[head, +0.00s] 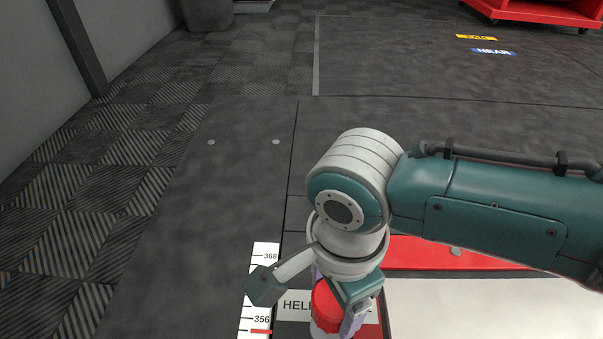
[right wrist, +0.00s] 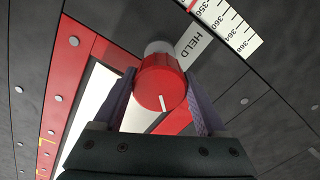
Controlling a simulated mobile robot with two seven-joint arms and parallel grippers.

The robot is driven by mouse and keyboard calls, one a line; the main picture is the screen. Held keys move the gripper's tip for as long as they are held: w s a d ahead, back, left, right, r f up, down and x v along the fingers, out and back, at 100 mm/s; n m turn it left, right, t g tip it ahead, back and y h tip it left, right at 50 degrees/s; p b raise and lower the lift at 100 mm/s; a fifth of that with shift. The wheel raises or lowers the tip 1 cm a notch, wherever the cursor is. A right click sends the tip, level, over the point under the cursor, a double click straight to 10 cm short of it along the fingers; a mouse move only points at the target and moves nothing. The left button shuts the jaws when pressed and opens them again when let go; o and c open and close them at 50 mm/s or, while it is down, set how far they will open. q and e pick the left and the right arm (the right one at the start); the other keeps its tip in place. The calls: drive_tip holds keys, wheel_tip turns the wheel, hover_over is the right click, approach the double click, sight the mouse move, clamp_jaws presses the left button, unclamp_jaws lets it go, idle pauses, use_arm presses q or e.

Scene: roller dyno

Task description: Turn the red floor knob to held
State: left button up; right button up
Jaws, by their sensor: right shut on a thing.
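The red knob (right wrist: 162,80) sits on a pale round base (right wrist: 158,47), between the two fingers of my right gripper (right wrist: 162,105) in the right wrist view. A short white line on the knob's face runs nearly up and down there. The white HELD label (right wrist: 196,45) lies beyond the knob, up and to the right. In the head view the knob (head: 324,298) shows at the bottom, partly covered by my right gripper (head: 335,316), which is shut on it. My left gripper is not in view.
A white scale strip (head: 262,262) with numbers and a red mark (head: 260,331) lies left of the label. A red strip (head: 455,252) and a pale panel (head: 480,305) lie to the right. Dark floor to the left is clear. A red wheeled stand (head: 535,12) is far off.

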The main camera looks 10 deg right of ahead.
drive_tip(key=n+p, duration=0.1)
drive_tip(key=p, duration=0.1)
drive_tip(key=n+p, duration=0.1)
drive_tip(key=p, duration=0.1)
drive_tip(key=shift+s+a+r+p, duration=0.1)
drive_tip(key=shift+s+r+p, duration=0.05)
drive_tip(key=shift+r+p, duration=0.2)
drive_tip(key=shift+f+n+p, duration=0.2)
drive_tip(key=shift+n+p, duration=0.3)
drive_tip(key=shift+n, duration=0.6)
drive_tip(key=n, duration=0.6)
drive_tip(key=shift+f+p, duration=0.15)
drive_tip(key=shift+p, duration=0.2)
drive_tip(key=n, duration=0.3)
drive_tip(key=shift+d+n, duration=0.2)
drive_tip(key=shift+n, duration=0.2)
drive_tip(key=shift+d+n, duration=0.1)
drive_tip(key=shift+n, duration=1.8)
drive_tip(key=o, duration=1.3)
